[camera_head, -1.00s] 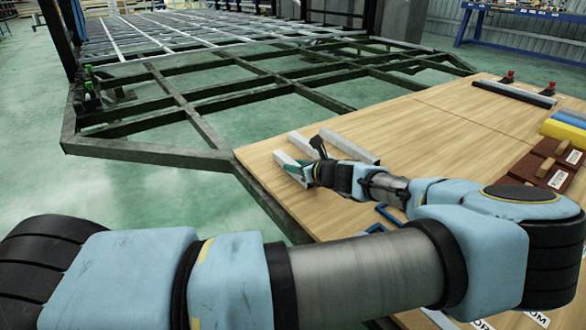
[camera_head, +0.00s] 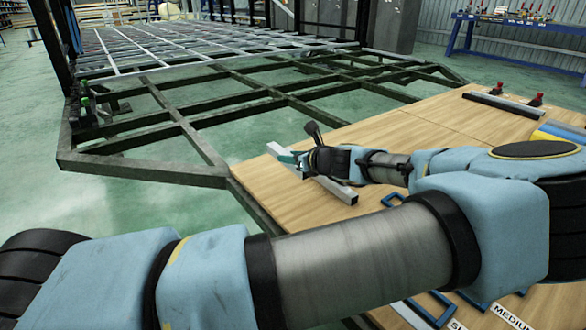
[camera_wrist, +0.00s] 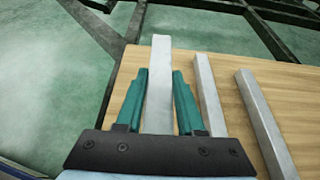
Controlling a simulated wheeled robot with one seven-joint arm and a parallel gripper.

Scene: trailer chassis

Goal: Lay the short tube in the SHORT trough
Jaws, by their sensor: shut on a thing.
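My gripper (camera_head: 299,161) has two teal fingers, on either side of a grey square tube (camera_wrist: 158,85) in the wrist view; it is shut on this tube. In the head view the tube's far end (camera_head: 279,152) shows beyond the fingers, and grey tube (camera_head: 338,190) also shows on the near side of my wrist. I cannot tell whether the held tube is clear of the board. Two more grey tubes lie to its right in the wrist view, a middle one (camera_wrist: 209,95) and a right one (camera_wrist: 263,122). The SHORT trough cannot be made out for certain.
The wooden table (camera_head: 430,130) has free room behind my arm. Blue brackets (camera_head: 432,308) stand at the front near a MEDIUM label (camera_head: 512,318); my arm hides much there. Red clamps (camera_head: 536,100) and a dark bar stand at the back right. The dark chassis frame (camera_head: 140,165) borders the table.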

